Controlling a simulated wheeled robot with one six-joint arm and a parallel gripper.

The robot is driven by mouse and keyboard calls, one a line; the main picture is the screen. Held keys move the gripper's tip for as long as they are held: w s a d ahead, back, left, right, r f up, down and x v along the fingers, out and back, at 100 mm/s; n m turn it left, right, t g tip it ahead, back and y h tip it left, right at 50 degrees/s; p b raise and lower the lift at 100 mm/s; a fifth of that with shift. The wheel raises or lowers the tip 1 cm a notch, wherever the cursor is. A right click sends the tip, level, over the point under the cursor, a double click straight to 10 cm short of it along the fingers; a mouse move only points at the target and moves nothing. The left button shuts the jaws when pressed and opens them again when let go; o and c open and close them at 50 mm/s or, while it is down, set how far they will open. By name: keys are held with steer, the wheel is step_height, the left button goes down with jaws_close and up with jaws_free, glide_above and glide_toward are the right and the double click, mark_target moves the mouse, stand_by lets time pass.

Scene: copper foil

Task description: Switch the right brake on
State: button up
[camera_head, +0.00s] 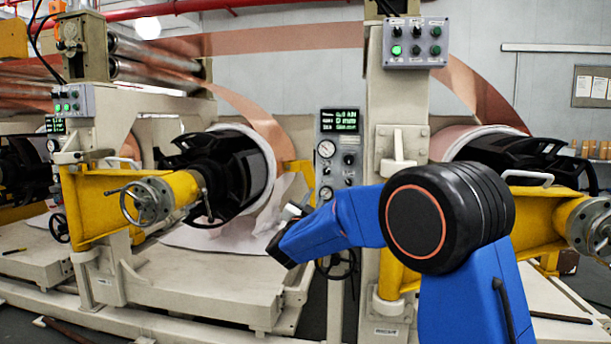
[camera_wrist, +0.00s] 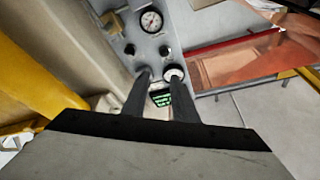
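A grey control panel (camera_head: 339,170) stands upright left of the central post, with a lit green display (camera_head: 339,121), a round gauge (camera_head: 326,149) and small dark knobs below. I cannot read which control is the right brake. The wrist view shows the panel (camera_wrist: 146,41) turned over, with a gauge (camera_wrist: 151,21), two dark knobs (camera_wrist: 130,50) (camera_wrist: 165,49) and the green display (camera_wrist: 161,98). My gripper (camera_wrist: 159,74) is open, its two dark fingers apart with nothing between them. The fingertips overlap the panel and hide part of it; contact cannot be told.
A button box (camera_head: 415,43) with a lit green button sits higher on the post. A yellow arm with a handwheel (camera_head: 146,201) is at left, and another yellow bracket (camera_head: 540,208) is at right. Copper foil (camera_head: 265,122) stretches behind. Grey floor (camera_wrist: 245,118) shows beside the panel.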

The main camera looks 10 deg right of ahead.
steer(key=w+a+h, duration=0.1)
steer(key=a, duration=0.1)
glide_toward(326, 173)
steer(key=shift+m, duration=0.4)
steer(key=x, duration=0.8)
steer(key=shift+w+r, duration=0.2)
steer(key=shift+w, duration=0.2)
jaws_close()
